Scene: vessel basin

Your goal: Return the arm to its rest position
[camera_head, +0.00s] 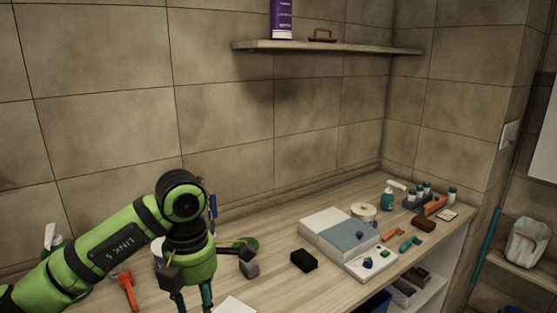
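My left arm comes in from the lower left, green with black joints, and bends down over the worktop. My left gripper (209,271) hangs at its end above the left part of the worktop (290,227). Its dark finger pads stand wide apart, one on each side of the green wrist, so it looks open. I see nothing clearly held. Two teal bars show below the wrist, cut by the lower picture edge; I cannot tell what they belong to. My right arm and gripper are not in view.
An orange-red tool (127,291) lies left of the gripper. Right of it are a black block (304,261), a white-and-blue box (340,235), a tape roll (363,211) and a green bottle (387,199). A wall shelf (330,47) holds a purple container (281,18).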

